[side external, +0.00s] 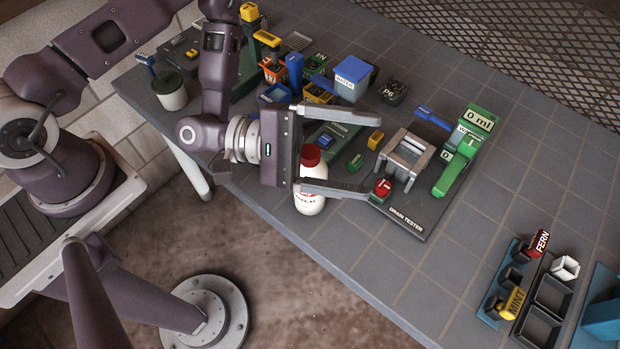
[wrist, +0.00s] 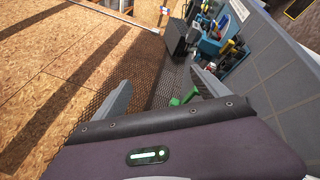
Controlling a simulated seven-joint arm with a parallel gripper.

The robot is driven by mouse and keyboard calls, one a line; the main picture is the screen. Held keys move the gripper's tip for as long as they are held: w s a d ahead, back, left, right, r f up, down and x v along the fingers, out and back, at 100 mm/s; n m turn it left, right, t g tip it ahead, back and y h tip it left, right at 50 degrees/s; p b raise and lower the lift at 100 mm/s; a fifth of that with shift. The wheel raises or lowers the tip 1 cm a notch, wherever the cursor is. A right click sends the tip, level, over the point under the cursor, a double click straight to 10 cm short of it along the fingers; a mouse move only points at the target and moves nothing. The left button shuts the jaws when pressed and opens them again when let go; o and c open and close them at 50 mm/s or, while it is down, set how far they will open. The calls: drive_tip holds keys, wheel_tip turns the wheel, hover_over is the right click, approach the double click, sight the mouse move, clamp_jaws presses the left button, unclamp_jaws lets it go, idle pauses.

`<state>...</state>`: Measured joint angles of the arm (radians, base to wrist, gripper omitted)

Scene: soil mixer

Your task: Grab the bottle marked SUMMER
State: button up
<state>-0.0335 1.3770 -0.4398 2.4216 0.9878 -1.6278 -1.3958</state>
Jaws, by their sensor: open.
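A white bottle with a red cap (side external: 310,195) stands near the front edge of the table in the side view. Red lettering shows on its label, but it is too small to read as SUMMER. My gripper (side external: 374,155) is open, with its jaws spread wide and pointing right. The near finger passes across or very close to the bottle, hiding part of it; I cannot tell whether they touch. In the wrist view my gripper (wrist: 162,82) has both fingers apart and nothing between them. The bottle is not visible in the wrist view.
A drain tester (side external: 407,160) with a green 0 ml display (side external: 478,119) stands right of my gripper. Behind are small bins, a blue WATER box (side external: 352,78) and a white pot (side external: 171,92). A rack with FERN and MINT pieces (side external: 515,282) is at the lower right.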

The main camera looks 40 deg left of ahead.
sight(325, 172)
drive_tip(key=a+f+n+t+y, duration=0.1)
drive_tip(key=a+f+n, duration=0.2)
drive_tip(key=a+f+n+t, duration=0.1)
drive_tip(key=a+f+n, duration=0.2)
drive_tip(key=n, duration=0.1)
drive_tip(key=w+a+f+n+t+y, duration=0.1)
drive_tip(key=a+f+n, duration=0.1)
drive_tip(key=f+n, duration=0.1)
drive_tip(key=shift+a+f+n+t+y, duration=0.15)
drive_tip(key=shift+a+n+t+y, duration=0.15)
drive_tip(key=shift+a+t, duration=0.1)
wheel_tip(325, 172, down, 6)
drive_tip(key=s+a+r+n+y, duration=0.1)
drive_tip(key=s+a+n, duration=0.1)
drive_tip(key=a+n, duration=0.15)
drive_tip(key=shift+n, duration=0.25)
drive_tip(key=x, duration=0.7)
drive_tip(key=shift+s+d+f, duration=0.15)
drive_tip(key=shift+d+f, duration=0.05)
clamp_jaws()
